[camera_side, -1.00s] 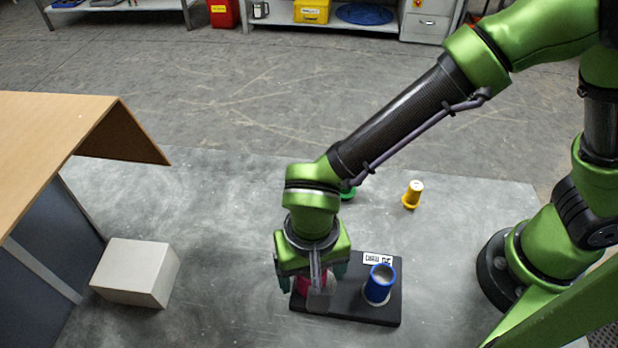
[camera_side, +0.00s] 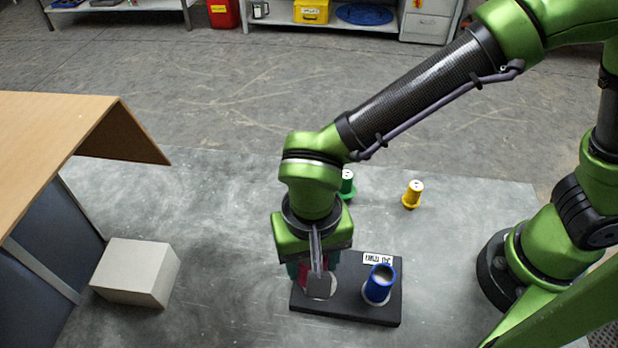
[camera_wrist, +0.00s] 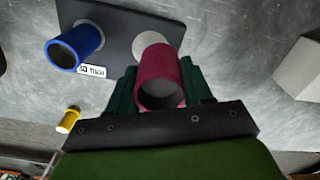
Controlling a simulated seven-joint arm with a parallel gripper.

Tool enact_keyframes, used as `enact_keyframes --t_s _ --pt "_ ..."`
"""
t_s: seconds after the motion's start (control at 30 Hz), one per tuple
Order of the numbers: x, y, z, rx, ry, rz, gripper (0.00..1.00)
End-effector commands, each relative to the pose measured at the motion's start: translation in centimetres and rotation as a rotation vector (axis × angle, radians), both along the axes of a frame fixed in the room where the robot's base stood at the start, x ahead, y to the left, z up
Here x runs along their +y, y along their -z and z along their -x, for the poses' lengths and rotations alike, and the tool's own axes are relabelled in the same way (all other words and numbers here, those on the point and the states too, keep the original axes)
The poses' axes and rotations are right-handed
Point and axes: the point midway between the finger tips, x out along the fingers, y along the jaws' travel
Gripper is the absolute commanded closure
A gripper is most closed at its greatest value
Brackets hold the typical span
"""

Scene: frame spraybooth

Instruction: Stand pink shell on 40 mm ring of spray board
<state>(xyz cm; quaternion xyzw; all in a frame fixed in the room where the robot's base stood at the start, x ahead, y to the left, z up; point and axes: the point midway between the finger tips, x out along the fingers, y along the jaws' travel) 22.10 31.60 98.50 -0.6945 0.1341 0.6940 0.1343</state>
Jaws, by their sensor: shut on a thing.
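My gripper (camera_side: 313,274) is shut on the pink shell (camera_wrist: 172,68), an open-ended dark pink tube with dark green fingers on either side in the wrist view. In the side view the pink shell (camera_side: 303,270) is mostly hidden behind the gripper, over the left part of the spray board (camera_side: 345,312). The dark board also shows in the wrist view (camera_wrist: 115,35). A pale round ring spot (camera_wrist: 152,28) on it is partly covered by the shell. I cannot tell whether the shell touches the board. A blue shell (camera_side: 379,287) stands on the board's right spot.
A green piece (camera_side: 347,185) and a yellow piece (camera_side: 413,194) stand on the grey table behind the board. A pale block (camera_side: 136,272) lies at left beside the wood-topped booth (camera_side: 70,125). The table between block and board is clear.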

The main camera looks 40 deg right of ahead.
Motion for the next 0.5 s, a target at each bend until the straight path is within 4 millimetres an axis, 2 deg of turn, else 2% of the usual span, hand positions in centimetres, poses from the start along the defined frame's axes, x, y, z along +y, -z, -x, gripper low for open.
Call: enact_keyframes --t_s 0.03,0.1,0.23,0.37,0.5 --pt "0.1 -1.3 -0.1 -0.004 0.001 -0.006 0.88" --pt "0.1 -2.7 -0.1 -0.003 0.001 -0.005 0.88" --pt "0.0 -4.7 0.0 -0.002 0.001 -0.003 0.88" --pt "0.0 -5.5 0.0 0.000 0.002 -0.001 0.88" --pt "-0.2 -4.8 0.1 0.002 0.006 0.002 0.88"
